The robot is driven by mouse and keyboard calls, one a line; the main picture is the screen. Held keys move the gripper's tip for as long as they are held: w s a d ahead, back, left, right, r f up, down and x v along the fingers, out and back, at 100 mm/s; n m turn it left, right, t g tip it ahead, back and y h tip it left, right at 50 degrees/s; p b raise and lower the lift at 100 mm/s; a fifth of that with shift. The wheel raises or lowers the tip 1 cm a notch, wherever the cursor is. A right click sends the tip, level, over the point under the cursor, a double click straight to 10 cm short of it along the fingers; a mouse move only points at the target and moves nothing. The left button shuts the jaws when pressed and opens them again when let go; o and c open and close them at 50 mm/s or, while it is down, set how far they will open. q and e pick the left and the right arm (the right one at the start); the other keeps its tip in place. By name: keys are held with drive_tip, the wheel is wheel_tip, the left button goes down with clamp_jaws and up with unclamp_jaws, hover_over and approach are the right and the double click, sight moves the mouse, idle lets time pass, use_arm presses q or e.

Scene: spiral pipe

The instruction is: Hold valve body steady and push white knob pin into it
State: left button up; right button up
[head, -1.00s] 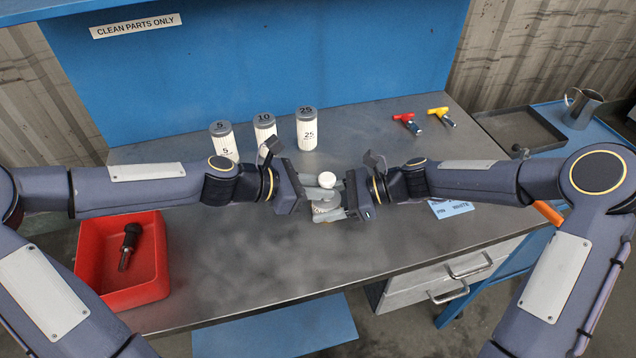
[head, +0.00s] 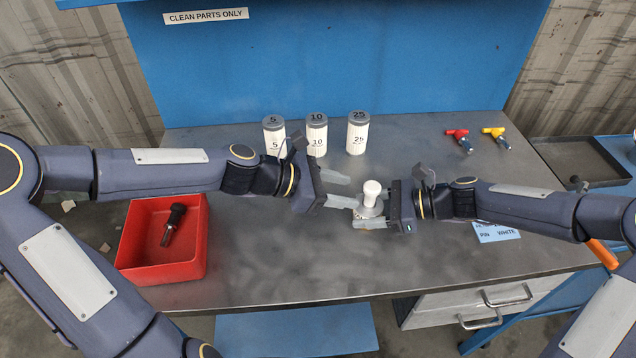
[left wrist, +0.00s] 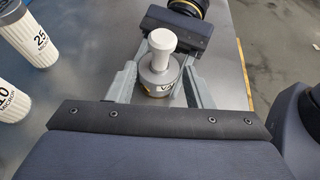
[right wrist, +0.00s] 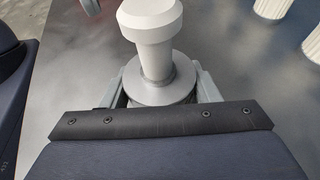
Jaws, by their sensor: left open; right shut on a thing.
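The white knob pin (head: 372,188) stands upright in the top of the grey valve body (head: 369,211). In the right wrist view, a length of the pin's pale shaft (right wrist: 155,62) shows between its knob and the body. My right gripper (head: 374,217) is shut on the valve body from the right. My left gripper (head: 345,190) is open, to the left of the body. In the left wrist view, its fingers (left wrist: 160,88) lie spread on either side of the body, with the knob (left wrist: 163,42) standing above them. The body's underside is hidden.
A red bin (head: 198,260) holding a black-handled pin (head: 173,224) sits at the left. Several white canisters (head: 317,136) stand at the back. Red (head: 460,139) and yellow (head: 496,136) handled parts lie back right. A blue card (head: 496,232) lies right. The front middle bench is clear.

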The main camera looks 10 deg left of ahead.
use_arm(q)
drive_tip(key=v, duration=0.7)
use_arm(e)
drive_tip(key=o, duration=1.4)
drive_tip(key=v, duration=1.2)
